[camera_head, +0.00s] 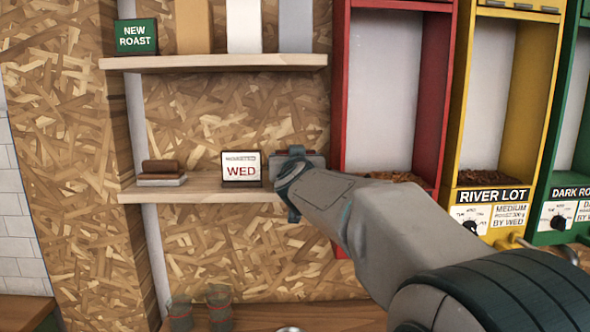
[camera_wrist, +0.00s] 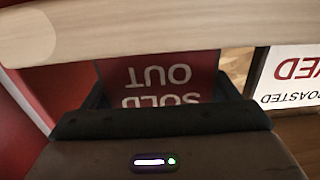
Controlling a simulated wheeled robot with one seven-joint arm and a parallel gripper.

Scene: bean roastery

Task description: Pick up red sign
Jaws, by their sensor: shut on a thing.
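The red sign (camera_wrist: 160,78) shows in the wrist view with white "SOLD OUT" lettering, upside down there. It sits between the two fingers of my gripper (camera_wrist: 165,95), which is shut on it. In the head view my gripper (camera_head: 297,172) is at the right end of the lower shelf. Only a small reddish part of the sign (camera_head: 317,160) shows there, mostly hidden behind my gripper and wrist. I cannot tell whether the sign still touches the shelf.
The "ROASTED WED" sign (camera_head: 241,170) stands just left of my gripper on the lower shelf (camera_head: 200,193). Brown and grey blocks (camera_head: 162,173) lie further left. The upper shelf (camera_head: 215,62) is above. A red bin frame (camera_head: 432,95) stands close on the right.

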